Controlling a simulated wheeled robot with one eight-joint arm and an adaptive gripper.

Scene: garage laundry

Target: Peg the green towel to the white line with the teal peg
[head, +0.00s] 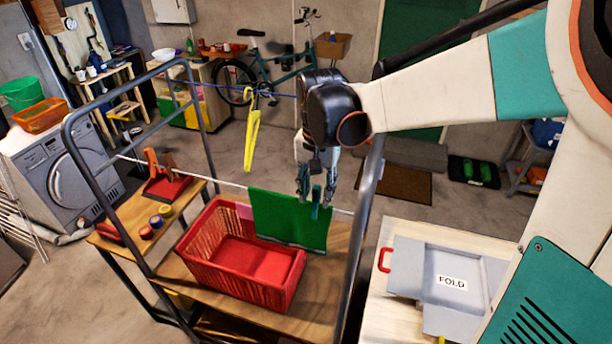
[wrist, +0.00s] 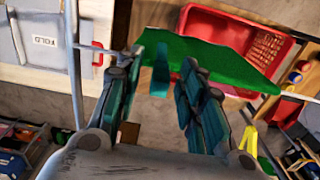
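The green towel (head: 285,218) hangs over the white line (head: 205,180), above the wooden table; it also shows in the wrist view (wrist: 220,66). The teal peg (head: 316,203) stands upright at the towel's top edge, near its right end, and looks seated on the towel and line. In the wrist view the peg (wrist: 160,72) lies between my fingers with a gap on both sides. My gripper (head: 317,190) points down, open, its fingertips on either side of the peg; it also shows in the wrist view (wrist: 163,58). The peg's lower tips are hard to make out.
A red basket (head: 250,295) stands on the wooden table below the towel. The grey frame's right post (head: 362,235) is close to my gripper. A yellow item (head: 252,135) hangs from the blue line behind. A grey folding board (head: 420,262) lies at right.

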